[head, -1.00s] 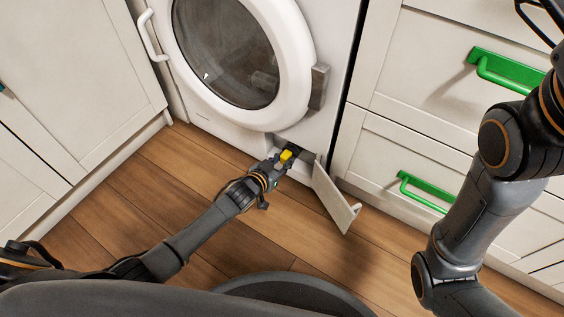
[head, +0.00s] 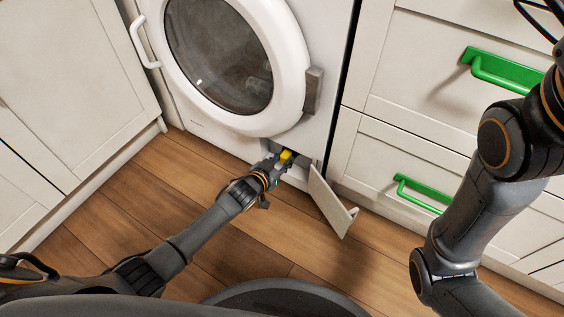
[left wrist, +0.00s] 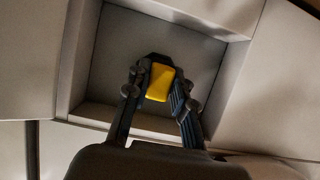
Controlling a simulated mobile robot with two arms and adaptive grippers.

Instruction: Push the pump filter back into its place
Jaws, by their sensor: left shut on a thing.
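The yellow part of the pump filter (head: 286,156) shows at the low opening in the dryer's front. In the left wrist view the yellow part (left wrist: 159,83) sits between the fingers of my left gripper (left wrist: 158,88), in front of a grey square recess (left wrist: 105,50). My left gripper (head: 280,162) is shut on it. A dark piece shows behind the yellow part; how deep the filter sits cannot be told. My right arm (head: 470,215) stands at the right of the head view; its gripper is out of the picture.
The hatch flap (head: 329,203) hangs open just right of my left gripper. The dryer (head: 205,130) has its round door (head: 304,60) shut. Drawers with green handles (head: 424,190) stand at the right, a white cabinet (head: 80,90) at the left. The wooden floor (head: 160,185) in front is clear.

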